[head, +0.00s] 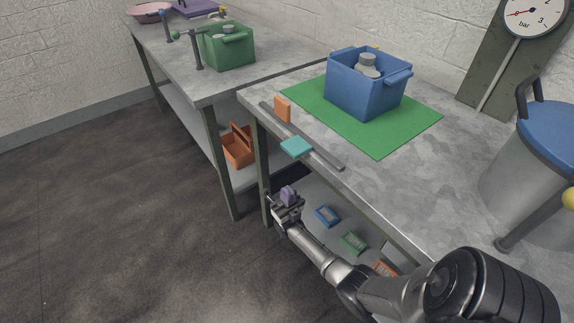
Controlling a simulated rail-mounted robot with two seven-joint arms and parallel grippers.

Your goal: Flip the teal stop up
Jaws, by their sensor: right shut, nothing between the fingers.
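The teal stop (296,147) lies flat on a dark rail (322,157) along the near edge of the right workbench. An orange stop (282,109) stands upright farther along the same rail. My right gripper (287,203) is shut and empty, in front of the bench edge, and appears below and apart from the teal stop. My left gripper is not in view.
A blue crate (358,98) holding bottles sits on a green mat (395,135). A blue-lidded drum (530,180) is at right. Small trays, one blue (327,216), lie on the shelf below. Another bench (205,85) with a green crate (230,53) is at left.

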